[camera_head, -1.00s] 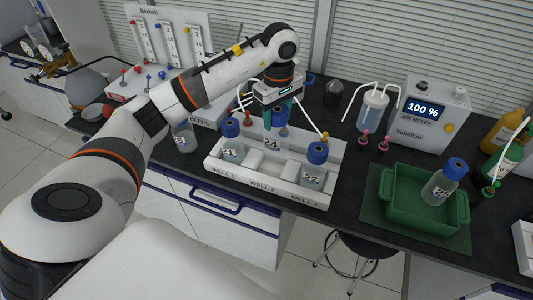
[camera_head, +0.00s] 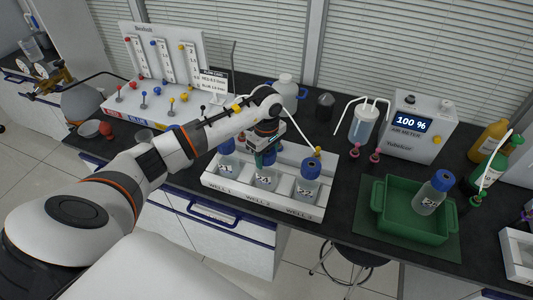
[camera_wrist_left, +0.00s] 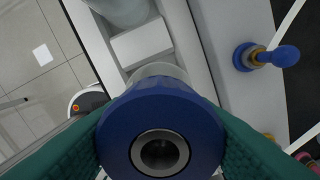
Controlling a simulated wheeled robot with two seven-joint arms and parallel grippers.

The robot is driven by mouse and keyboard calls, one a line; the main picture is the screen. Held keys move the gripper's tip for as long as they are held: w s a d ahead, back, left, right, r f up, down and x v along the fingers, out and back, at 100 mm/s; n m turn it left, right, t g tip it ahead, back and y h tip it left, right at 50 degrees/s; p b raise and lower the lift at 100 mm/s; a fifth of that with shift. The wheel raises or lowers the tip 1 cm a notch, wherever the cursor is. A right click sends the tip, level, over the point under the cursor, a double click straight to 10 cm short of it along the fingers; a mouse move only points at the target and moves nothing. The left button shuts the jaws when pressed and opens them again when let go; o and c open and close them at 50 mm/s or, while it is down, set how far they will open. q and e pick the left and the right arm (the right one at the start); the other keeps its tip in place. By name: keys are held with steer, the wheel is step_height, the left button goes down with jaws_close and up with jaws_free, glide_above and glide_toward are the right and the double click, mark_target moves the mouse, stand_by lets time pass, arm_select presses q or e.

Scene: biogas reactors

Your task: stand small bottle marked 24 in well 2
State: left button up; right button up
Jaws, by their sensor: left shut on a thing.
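The small bottle marked 24 (camera_head: 265,178) has clear sides and a blue cap. It stands upright in the middle compartment, well 2, of the white rack (camera_head: 262,205); its base is hidden by the front wall, so I cannot tell whether it touches the floor. My left gripper (camera_head: 266,154) is shut on its blue cap from above. In the left wrist view the cap (camera_wrist_left: 160,140) sits between the teal finger pads. Bottle 21 (camera_head: 228,160) is in well 1, and the bottle marked 22 (camera_head: 307,186) is in well 3. My right gripper is not in view.
A green tray (camera_head: 385,213) with a blue-capped bottle (camera_head: 430,196) stands right of the rack. Behind are the air meter (camera_head: 418,128) and a clear wash vessel (camera_head: 364,125). The flowmeter panel (camera_head: 165,65) is at the back left. Some dark bench shows between rack and tray.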

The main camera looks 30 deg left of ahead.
arm_select(q)
steer(key=shift+f, duration=0.15)
steer(key=o, duration=1.4)
steer(key=shift+r, duration=0.35)
step_height(320, 180, up, 12)
steer(key=b, duration=0.4)
steer(key=shift+f, duration=0.15)
